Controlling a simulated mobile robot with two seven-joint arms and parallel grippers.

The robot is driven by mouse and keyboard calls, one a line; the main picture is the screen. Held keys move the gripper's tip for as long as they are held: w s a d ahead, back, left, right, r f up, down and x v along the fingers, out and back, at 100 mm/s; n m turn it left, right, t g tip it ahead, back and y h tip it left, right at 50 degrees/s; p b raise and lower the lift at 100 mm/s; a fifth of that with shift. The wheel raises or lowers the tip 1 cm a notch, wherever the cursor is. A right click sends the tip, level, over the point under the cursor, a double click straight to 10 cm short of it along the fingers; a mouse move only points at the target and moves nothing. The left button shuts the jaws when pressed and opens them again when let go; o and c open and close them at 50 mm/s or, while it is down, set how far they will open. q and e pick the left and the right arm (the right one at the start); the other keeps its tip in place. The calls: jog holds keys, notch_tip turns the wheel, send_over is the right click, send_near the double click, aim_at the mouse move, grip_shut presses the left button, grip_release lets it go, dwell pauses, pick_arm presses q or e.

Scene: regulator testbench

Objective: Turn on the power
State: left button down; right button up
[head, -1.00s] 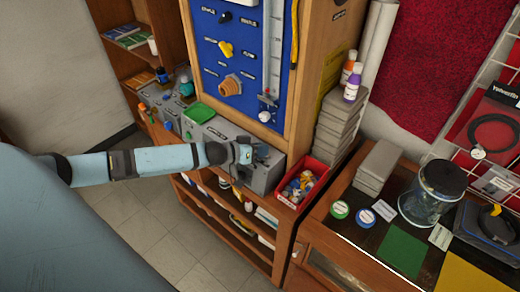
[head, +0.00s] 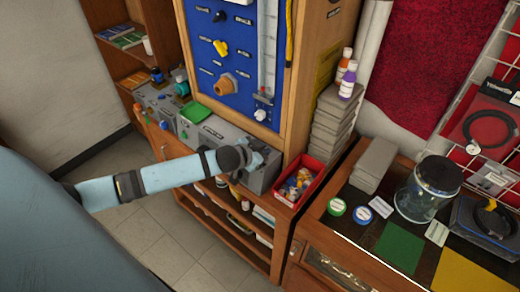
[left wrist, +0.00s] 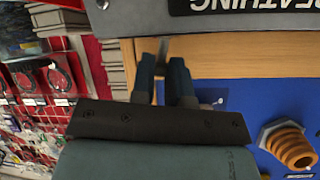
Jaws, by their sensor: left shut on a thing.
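A long grey metal unit (head: 207,132) sits on the wooden shelf below the blue panel. My left gripper (head: 264,158) is at the right part of this unit's front. In the left wrist view, the unit's edge (left wrist: 145,22) with a black "BREATHING" label (left wrist: 260,5) shows upside down at the top. My left gripper's two dark fingers (left wrist: 163,68) point to it and are shut on a small grey lever-like piece (left wrist: 163,47), mostly hidden between them. Whether it is the power switch cannot be read. My right gripper is not in view.
The blue panel (head: 230,45) with a yellow knob and an orange fitting (head: 225,84) rises above the unit. A red bin (head: 318,172) of small parts stands right of it. A glass jar (head: 418,200) and tape rolls lie on the right bench. Floor is clear at left.

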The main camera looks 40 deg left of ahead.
pick_arm(q)
jog(key=shift+d+m+y, duration=0.4)
jog(key=shift+m+y, duration=0.3)
jog(key=shift+f, duration=0.1)
jog(key=c, duration=1.4)
grip_release()
